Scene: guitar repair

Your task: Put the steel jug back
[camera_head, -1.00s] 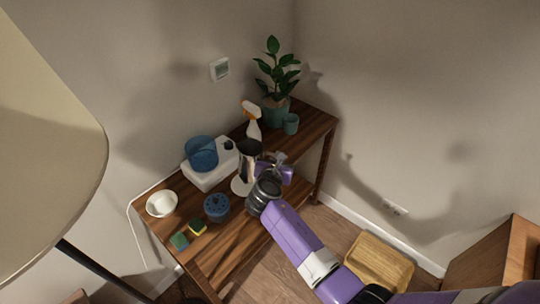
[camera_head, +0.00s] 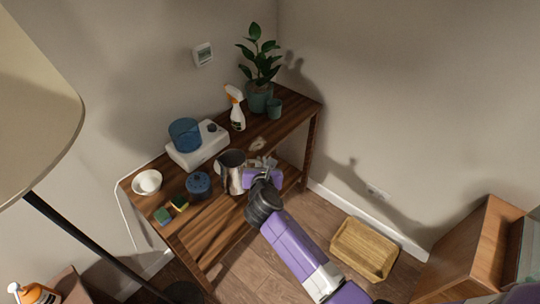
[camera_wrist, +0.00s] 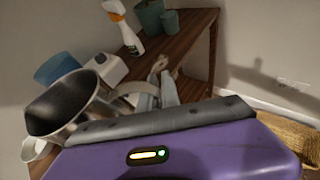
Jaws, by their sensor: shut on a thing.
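The steel jug (camera_head: 232,174) is upright near the front edge of the wooden table (camera_head: 215,219) in the head view. I cannot tell whether its base touches the tabletop. My gripper (camera_head: 254,168) is at the jug's right side and shut on it. In the wrist view the jug (camera_wrist: 68,105) shows at the left, with its dark open mouth towards me and its handle side at the grey fingers (camera_wrist: 155,96). The exact contact at the handle is partly hidden by my purple wrist.
A white bowl (camera_head: 147,182) and sponges (camera_head: 171,210) are left. A wooden tray (camera_head: 364,249) lies on the floor.

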